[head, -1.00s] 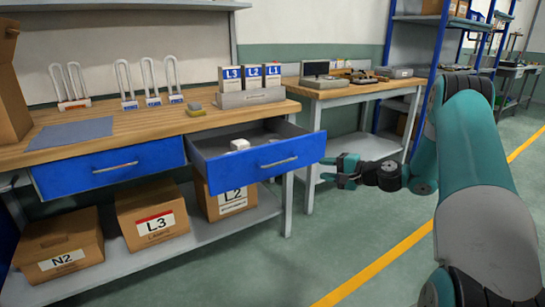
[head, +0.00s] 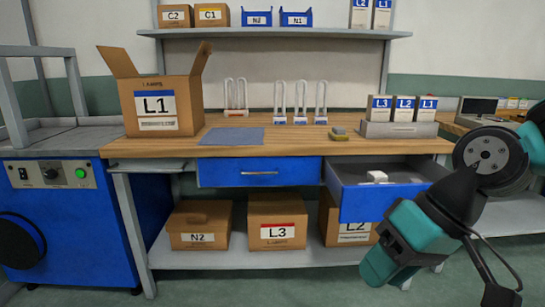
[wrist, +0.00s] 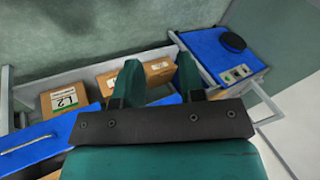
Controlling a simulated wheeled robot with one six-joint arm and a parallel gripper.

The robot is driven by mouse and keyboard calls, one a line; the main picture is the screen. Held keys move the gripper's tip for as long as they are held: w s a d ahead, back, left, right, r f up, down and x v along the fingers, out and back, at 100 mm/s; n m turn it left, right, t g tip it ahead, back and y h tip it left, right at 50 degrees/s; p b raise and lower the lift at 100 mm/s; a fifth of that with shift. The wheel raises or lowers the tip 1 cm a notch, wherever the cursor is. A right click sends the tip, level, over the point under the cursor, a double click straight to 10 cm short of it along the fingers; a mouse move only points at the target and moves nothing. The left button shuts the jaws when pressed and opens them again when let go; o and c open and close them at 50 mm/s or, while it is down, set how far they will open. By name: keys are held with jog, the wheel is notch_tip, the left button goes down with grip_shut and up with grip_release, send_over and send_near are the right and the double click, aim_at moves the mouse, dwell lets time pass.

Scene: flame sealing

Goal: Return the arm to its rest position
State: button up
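My arm (head: 465,195) is bent in at the right side of the head view. My gripper (head: 378,268) points down and to the left, in front of the lower shelf and the L2 box. In the wrist view its two teal fingers (wrist: 157,80) stand apart with nothing between them. No object is held.
The right drawer (head: 385,200) is pulled open behind my arm, with a white item (head: 377,176) inside. The left drawer (head: 260,172) is shut. An open L1 box (head: 160,108) stands on the workbench (head: 290,146). A blue machine (head: 75,225) is at the left.

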jog(key=s+n+h, duration=0.2)
jog(key=s+n, duration=0.1)
jog(key=s, duration=0.6)
notch_tip(320, 180, up, 20)
jog(key=p, duration=1.9)
jog(key=shift+w+g+p, duration=0.25)
jog(key=shift+g+p, duration=0.1)
jog(key=shift+g, duration=0.05)
jog(key=shift+f, duration=0.15)
